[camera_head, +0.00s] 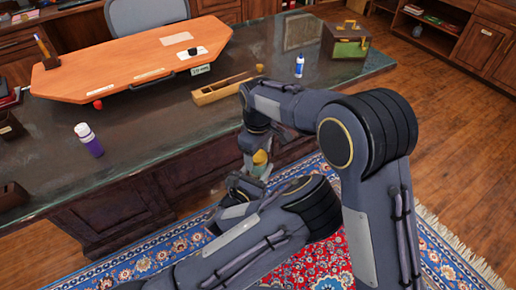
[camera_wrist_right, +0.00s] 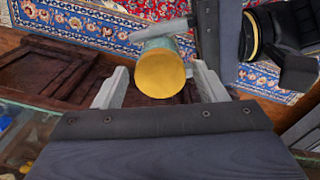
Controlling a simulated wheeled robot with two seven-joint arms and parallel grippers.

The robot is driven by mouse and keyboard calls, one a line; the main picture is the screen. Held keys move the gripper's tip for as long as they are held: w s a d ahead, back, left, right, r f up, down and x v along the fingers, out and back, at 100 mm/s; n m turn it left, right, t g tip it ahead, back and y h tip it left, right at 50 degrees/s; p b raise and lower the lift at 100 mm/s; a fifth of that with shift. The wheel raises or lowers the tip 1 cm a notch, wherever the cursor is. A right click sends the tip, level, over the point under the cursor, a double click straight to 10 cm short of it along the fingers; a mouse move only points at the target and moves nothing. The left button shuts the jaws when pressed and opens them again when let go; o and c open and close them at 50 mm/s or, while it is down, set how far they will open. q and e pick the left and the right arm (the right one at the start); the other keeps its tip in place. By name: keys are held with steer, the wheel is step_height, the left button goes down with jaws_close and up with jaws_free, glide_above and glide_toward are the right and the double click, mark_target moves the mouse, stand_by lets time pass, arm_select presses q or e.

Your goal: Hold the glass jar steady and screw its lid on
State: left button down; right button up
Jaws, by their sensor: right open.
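The glass jar (camera_head: 259,171) is upright in the air, off the desk's front edge, above the rug. Its yellow lid (camera_head: 261,157) sits at its top. In the right wrist view the lid (camera_wrist_right: 160,74) faces the camera and hides most of the greenish jar (camera_wrist_right: 168,43). My right gripper (camera_wrist_right: 160,82) is open above the jar, with one finger on each side of the lid and a gap to each. My left gripper (camera_wrist_right: 175,32) reaches across below the lid and is shut on the jar; its far finger is partly hidden.
The patterned rug (camera_head: 440,260) lies below. The desk front is close behind the jar.

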steer(key=c, duration=1)
steer(key=shift+m, duration=0.9)
steer(key=o, duration=1.1)
steer(key=shift+r, duration=2.25)
steer(key=shift+c, duration=0.5)
